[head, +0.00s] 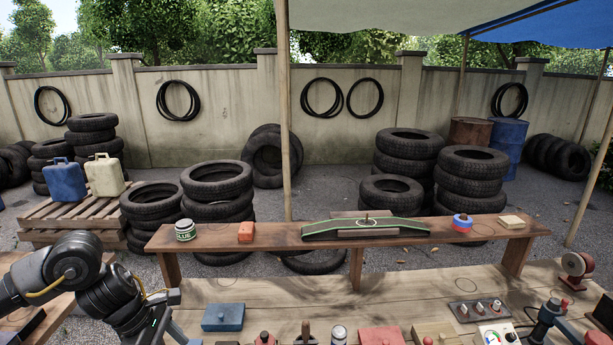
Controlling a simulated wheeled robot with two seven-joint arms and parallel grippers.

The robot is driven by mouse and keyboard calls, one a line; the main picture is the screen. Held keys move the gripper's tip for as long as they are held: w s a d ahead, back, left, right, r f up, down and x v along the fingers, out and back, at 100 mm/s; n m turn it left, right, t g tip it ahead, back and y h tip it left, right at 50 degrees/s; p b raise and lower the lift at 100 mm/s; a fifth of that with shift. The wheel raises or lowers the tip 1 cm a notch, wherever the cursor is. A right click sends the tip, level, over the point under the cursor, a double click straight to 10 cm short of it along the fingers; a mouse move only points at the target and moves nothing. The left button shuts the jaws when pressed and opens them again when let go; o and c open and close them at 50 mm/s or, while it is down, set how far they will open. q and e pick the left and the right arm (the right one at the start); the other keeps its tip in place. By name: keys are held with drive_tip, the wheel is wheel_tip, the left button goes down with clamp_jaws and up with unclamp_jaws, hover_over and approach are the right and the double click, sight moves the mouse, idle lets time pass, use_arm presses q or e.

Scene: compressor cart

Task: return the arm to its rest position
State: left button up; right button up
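My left arm comes in at the lower left, bent, with dark joints and a yellow cable. Its wrist end, with the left gripper (163,323), is beside the left end of the wooden workbench (270,292), left of a blue flat box (223,317). The fingers are not clear at the bottom edge, so I cannot tell whether they are open or shut, or hold anything. My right gripper does not show.
A raised plank shelf (280,238) crosses behind the bench, carrying a glue tin (185,230), an orange block (246,232), a green-edged dark ramp-like piece (365,228) and a blue-red roll (463,223). Tools crowd the front edge.

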use_arm(q)
drive_tip(key=s+d+f+n+t+h, duration=0.15)
drive_tip(key=d+n+t, duration=0.25)
drive_tip(key=d+n, duration=0.65)
drive_tip(key=d+f+n+t+h, duration=0.3)
drive_tip(key=d+n+t, duration=0.1)
drive_tip(key=d+n, duration=0.7)
drive_tip(key=s+a+f+n+g+y, duration=0.3)
drive_tip(key=s+a+f+n+y, duration=0.25)
drive_tip(key=s+a+n, duration=0.7)
drive_tip(key=s+a+f+n+g+y, duration=0.3)
drive_tip(key=s+a+f+n, duration=0.5)
drive_tip(key=n, duration=0.9)
wheel_tip(320, 180, down, 32)
drive_tip(key=s+d+b, duration=0.2)
drive_tip(key=s+b, duration=0.1)
drive_tip(key=b, duration=0.3)
drive_tip(key=s+a+f+g+b, duration=0.1)
drive_tip(key=s+a+f+b, duration=0.2)
drive_tip(key=s+f, duration=1.2)
wheel_tip(320, 180, down, 4)
drive_tip(key=shift+s+r+m+g+y+b, duration=0.1)
drive_tip(key=shift+s+m+g+y+b, duration=0.2)
drive_tip(key=shift+y+b, duration=0.15)
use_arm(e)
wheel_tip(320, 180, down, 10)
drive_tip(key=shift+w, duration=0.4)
